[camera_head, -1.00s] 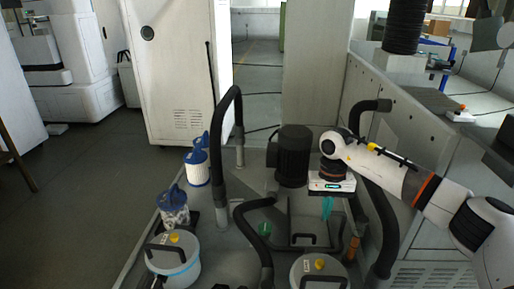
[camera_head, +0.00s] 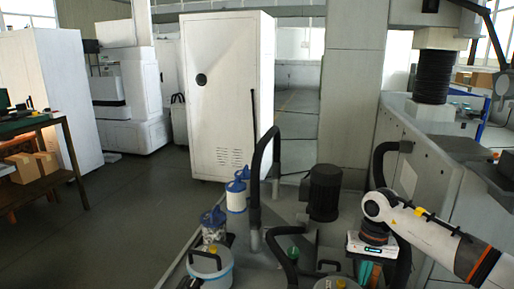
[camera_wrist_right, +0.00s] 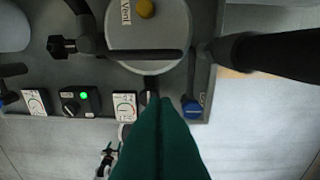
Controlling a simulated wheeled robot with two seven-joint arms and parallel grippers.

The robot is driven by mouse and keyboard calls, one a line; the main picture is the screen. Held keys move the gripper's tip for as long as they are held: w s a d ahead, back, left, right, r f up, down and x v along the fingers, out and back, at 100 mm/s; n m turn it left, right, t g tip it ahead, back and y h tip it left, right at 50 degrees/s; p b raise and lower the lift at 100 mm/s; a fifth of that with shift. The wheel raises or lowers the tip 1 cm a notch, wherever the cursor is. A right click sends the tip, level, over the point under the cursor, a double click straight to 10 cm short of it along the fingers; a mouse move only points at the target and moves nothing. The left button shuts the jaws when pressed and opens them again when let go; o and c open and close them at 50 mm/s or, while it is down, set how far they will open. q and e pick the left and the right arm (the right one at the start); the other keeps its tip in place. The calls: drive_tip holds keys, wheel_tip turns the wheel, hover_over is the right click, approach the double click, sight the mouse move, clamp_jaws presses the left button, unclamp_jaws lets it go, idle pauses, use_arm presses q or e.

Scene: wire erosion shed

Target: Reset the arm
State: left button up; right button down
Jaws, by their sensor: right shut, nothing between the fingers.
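My right arm comes in from the right in the head view. My right gripper (camera_head: 370,272), with teal fingers under a white body, points down over the right side of the grey filter unit. In the right wrist view its two teal fingers (camera_wrist_right: 162,104) lie together, shut and empty. Below them in that view are a round grey lid with a yellow knob (camera_wrist_right: 146,8), a black handle bar and a control box with a green light (camera_wrist_right: 80,101). The fingers look apart from these, though the distance is hard to judge. My left gripper is not in view.
A black motor (camera_head: 324,193) and black hoses (camera_head: 262,175) stand left of my right arm. Filter cartridges (camera_head: 236,197) and a lidded canister (camera_head: 208,268) are further left. The grey machine (camera_head: 440,180) is close on the right.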

drive_tip(key=s+a+f+m+y, duration=0.15)
drive_tip(key=a+y, duration=0.35)
drive_tip(key=a, duration=0.6)
drive_tip(key=s+a+f+m+y, duration=0.1)
drive_tip(key=s+a+m+y, duration=0.2)
drive_tip(key=a, duration=0.7)
drive_tip(key=s+a+r+m+t+y, duration=0.1)
drive_tip(key=a+r+m+t+y, duration=0.85)
drive_tip(key=m, duration=0.65)
drive_tip(key=d+f+m+t+h, duration=0.3)
drive_tip(key=d+m+t+h, duration=0.9)
drive_tip(key=m, duration=1.4)
drive_tip(key=s+d+f+m+g+h, duration=0.6)
drive_tip(key=s+d+f+m+g, duration=0.3)
drive_tip(key=f+m, duration=0.35)
drive_tip(key=s+d+f+m+g, duration=0.2)
drive_tip(key=s+f+m+g, duration=0.15)
drive_tip(key=s, duration=0.45)
drive_tip(key=s+d+f+m+g, duration=0.25)
drive_tip(key=s+m+g, duration=0.2)
drive_tip(key=s, duration=0.45)
wheel_tip(320, 180, down, 25)
drive_tip(key=g, duration=0.1)
drive_tip(key=s+d+f+g+p, duration=0.1)
drive_tip(key=s+d+f, duration=0.1)
drive_tip(key=s+f, duration=1.4)
drive_tip(key=shift+s+d+f, duration=0.3)
drive_tip(key=shift+s+f, duration=0.05)
drive_tip(key=shift+s, duration=0.4)
